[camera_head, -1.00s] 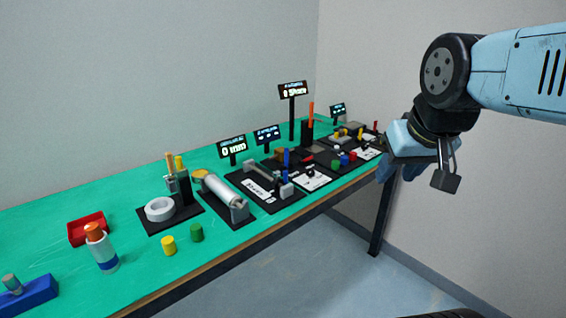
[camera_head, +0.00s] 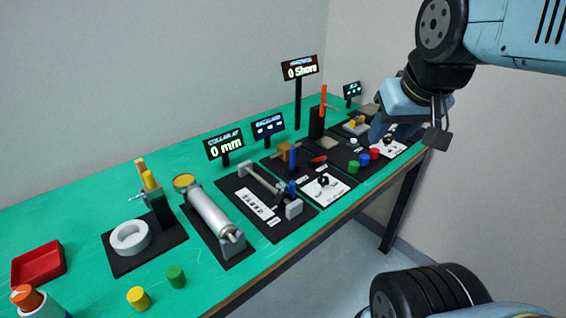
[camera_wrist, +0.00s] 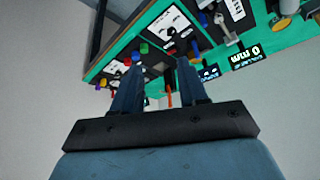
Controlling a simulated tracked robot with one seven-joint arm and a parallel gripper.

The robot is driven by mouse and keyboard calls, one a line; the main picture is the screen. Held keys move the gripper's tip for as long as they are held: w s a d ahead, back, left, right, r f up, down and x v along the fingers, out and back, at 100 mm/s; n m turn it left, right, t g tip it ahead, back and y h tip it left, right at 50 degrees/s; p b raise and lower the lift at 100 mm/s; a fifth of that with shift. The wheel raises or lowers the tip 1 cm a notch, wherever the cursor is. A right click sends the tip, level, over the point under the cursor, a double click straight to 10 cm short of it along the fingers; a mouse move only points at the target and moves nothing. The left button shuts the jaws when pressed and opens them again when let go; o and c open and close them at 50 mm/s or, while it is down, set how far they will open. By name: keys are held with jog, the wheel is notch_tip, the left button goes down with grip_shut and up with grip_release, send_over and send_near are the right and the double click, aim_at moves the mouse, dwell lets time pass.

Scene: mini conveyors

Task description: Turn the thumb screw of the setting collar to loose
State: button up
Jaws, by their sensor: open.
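The collar station is a black plate (camera_head: 235,185) with a grey rod (camera_head: 262,178) between end blocks and a white scale label, beside a sign (camera_head: 223,146) reading "COLLAR AT 0 mm". A small blue knob (camera_head: 292,188) stands near the rod's front end; it may be the thumb screw, but the collar is too small to make out clearly. My gripper (camera_head: 376,135) is at the right, above the far part of the bench and well apart from this station. In the wrist view its two fingers (camera_wrist: 160,85) are spread with nothing held between them.
A silver cylinder (camera_head: 208,211) on a black plate lies left of the collar station. A dial card (camera_head: 323,186) and coloured buttons (camera_head: 364,160) are to its right. A tall "0 Shore" sign (camera_head: 299,69) and an orange-topped post (camera_head: 322,100) rise behind. The floor in front is clear.

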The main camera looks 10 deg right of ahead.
jog(key=shift+w+a, duration=0.1)
jog(key=shift+w, duration=0.05)
jog(key=shift+o, duration=1.1)
jog(key=shift+w+r, duration=0.1)
jog(key=shift+w, duration=0.05)
jog(key=m+g+y, duration=0.4)
jog(key=m+g, duration=0.4)
jog(key=m, duration=0.3)
send_over(282, 184)
jog(key=w+d, duration=0.3)
jog(key=d, duration=0.2)
notch_tip(282, 184, down, 12)
jog(key=x, duration=1.3)
jog(key=shift+f, duration=0.3)
